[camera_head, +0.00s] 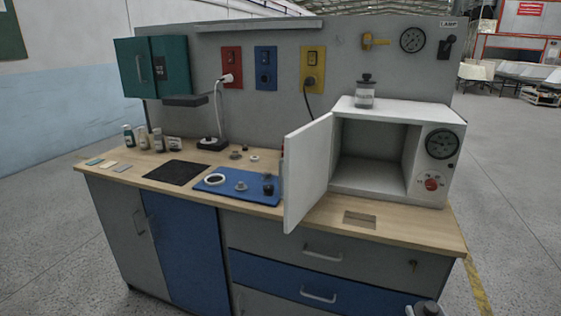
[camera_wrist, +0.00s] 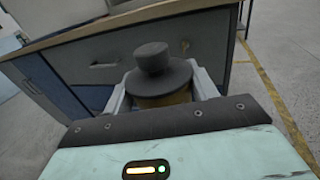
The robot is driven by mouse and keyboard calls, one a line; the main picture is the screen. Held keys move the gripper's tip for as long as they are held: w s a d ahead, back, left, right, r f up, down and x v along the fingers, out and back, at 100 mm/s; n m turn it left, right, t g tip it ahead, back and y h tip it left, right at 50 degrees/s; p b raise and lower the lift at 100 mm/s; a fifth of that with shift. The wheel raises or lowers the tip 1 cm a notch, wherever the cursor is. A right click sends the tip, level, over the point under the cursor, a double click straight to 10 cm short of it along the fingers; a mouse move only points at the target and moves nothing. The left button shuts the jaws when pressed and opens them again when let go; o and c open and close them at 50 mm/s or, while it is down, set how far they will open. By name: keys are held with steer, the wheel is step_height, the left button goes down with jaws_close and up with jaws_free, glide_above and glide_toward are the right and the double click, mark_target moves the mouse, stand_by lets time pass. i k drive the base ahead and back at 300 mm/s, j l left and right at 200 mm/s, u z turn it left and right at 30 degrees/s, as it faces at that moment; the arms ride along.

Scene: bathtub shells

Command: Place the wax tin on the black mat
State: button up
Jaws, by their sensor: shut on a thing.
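The wax tin (camera_wrist: 160,78), with a dark grey lid and round knob over a yellowish-brown body, is between the two pale fingers of my gripper (camera_wrist: 162,92) in the wrist view. My gripper is shut on it. Its lid also shows at the bottom right edge of the head view (camera_head: 426,309), in front of the bench and away from the worktop. The lower part of the tin is hidden. The black mat (camera_head: 178,172) lies flat and bare on the left part of the wooden worktop in the head view.
A blue mat (camera_head: 228,190) with several small items lies right of the black mat. A white oven (camera_head: 372,115) has its door (camera_head: 308,172) swung open over the bench's front edge. A lamp (camera_head: 213,142) and several small containers (camera_head: 142,138) stand behind the black mat.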

mark_target(177, 171)
steer(key=i+j+u, duration=0.15)
steer(key=j, duration=0.35)
steer(key=i+j+u, duration=0.1)
steer(key=i+j, duration=0.2)
steer(key=j, duration=0.15)
steer(key=i+j+u, duration=0.15)
steer(key=j, duration=0.3)
steer(key=i+j+u, duration=0.1)
steer(key=i+j, duration=0.3)
